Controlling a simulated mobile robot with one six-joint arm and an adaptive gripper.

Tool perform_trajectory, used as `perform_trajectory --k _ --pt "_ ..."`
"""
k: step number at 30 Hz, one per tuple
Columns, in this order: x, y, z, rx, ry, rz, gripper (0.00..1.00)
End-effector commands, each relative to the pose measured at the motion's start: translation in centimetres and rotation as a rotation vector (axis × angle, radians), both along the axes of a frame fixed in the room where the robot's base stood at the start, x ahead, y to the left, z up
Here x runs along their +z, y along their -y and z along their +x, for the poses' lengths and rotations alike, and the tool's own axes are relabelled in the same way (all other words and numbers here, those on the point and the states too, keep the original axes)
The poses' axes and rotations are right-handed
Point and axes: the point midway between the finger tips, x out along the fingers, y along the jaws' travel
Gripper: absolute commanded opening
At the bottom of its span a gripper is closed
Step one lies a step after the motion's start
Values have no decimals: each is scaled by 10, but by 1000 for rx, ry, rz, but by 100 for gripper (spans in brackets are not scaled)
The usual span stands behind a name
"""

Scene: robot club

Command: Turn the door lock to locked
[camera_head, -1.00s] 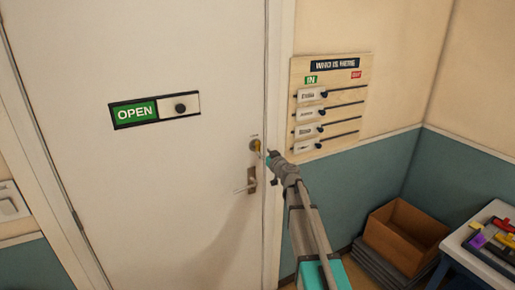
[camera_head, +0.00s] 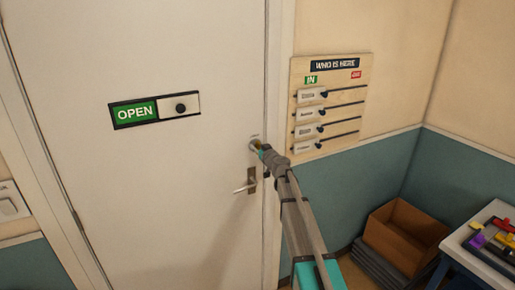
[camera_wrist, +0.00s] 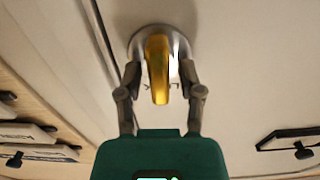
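The door lock (camera_head: 254,142) is a round silver plate with a gold thumb-turn, near the right edge of the white door (camera_head: 190,60). In the wrist view the gold thumb-turn (camera_wrist: 158,70) points down the picture from the silver plate (camera_wrist: 140,40). My gripper (camera_wrist: 160,76) has one finger on each side of the thumb-turn, with a visible gap at least on the right. It looks open around the thumb-turn. Part of the lettering below the plate is hidden by the thumb-turn. In the head view my gripper (camera_head: 261,150) covers part of the lock.
A lever handle (camera_head: 247,184) sits just below the lock. A green OPEN slider sign (camera_head: 190,104) is on the door. A "WHO IS HERE" board (camera_head: 333,80) with several sliders hangs to the right. A cardboard box (camera_head: 400,240) and a table (camera_head: 480,215) stand at lower right.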

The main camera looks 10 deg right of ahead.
Motion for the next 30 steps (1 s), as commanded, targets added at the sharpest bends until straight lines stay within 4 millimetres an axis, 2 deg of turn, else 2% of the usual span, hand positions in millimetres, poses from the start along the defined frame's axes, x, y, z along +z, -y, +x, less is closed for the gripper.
perform_trajectory --k 1,6,20,30 --pt "0 0 0 0 0 0 31" --pt "0 0 0 0 0 0 0" --pt "0 2 0 0 -18 54 0" --pt "0 3 1 -1 -83 256 0"
